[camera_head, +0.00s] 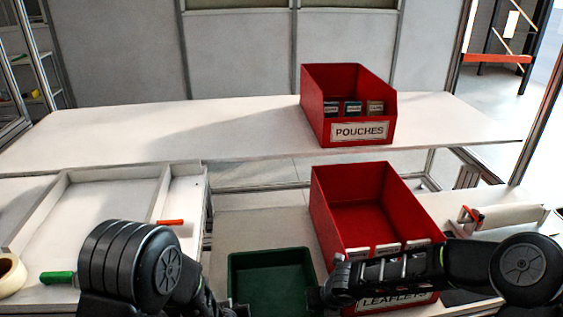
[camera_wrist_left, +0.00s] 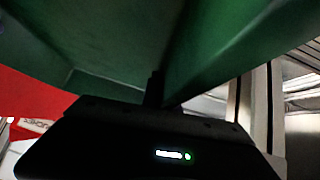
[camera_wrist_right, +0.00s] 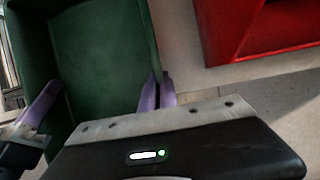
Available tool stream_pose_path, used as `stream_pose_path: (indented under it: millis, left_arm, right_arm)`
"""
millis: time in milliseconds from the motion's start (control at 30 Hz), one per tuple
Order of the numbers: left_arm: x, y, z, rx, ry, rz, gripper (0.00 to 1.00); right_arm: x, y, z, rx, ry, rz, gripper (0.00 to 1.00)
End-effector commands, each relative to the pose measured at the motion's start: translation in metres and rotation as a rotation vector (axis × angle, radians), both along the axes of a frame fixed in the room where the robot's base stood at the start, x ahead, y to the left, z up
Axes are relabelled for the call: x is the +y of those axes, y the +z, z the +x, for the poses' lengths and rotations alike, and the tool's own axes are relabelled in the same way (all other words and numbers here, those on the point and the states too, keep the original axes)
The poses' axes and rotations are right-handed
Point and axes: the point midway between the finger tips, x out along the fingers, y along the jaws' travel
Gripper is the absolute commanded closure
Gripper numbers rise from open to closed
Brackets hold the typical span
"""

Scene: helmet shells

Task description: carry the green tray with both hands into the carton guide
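The green tray (camera_head: 270,254) is at the bottom middle of the head view, between my two arms, and looks empty. My right gripper (camera_wrist_right: 158,92) has its purple fingers on either side of the tray's right wall, close together on it. My left gripper (camera_wrist_left: 156,90) is at the opposite wall; its finger is against the green wall, and it looks shut on it. Its purple finger and dark body also show at the left of the right wrist view. In the head view my left arm hides most of the left gripper. I cannot pick out the carton guide.
A red bin (camera_head: 330,190) marked LEAFLETS stands just right of the tray, partly behind my right arm. A red POUCHES bin (camera_head: 315,100) stands on the white back table (camera_head: 150,130). At left are a white divided tray (camera_head: 110,205), a green-handled tool (camera_head: 58,277) and a tape roll (camera_head: 10,272).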

Motion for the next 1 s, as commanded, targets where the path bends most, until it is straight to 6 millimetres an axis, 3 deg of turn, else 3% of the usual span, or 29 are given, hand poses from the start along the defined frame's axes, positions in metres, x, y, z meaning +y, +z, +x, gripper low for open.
stream_pose_path:
  millis: [433, 1000]
  left_arm:
    - [0.001, 0.005, -0.006, 0.000, 0.002, 0.001, 1.00]
    - [0.001, 0.043, -0.048, -0.001, 0.002, 0.000, 1.00]
  right_arm:
    - [-0.001, 0.006, -0.005, -0.003, -0.001, -0.002, 1.00]
    - [-0.001, 0.043, -0.048, -0.002, -0.001, -0.002, 1.00]
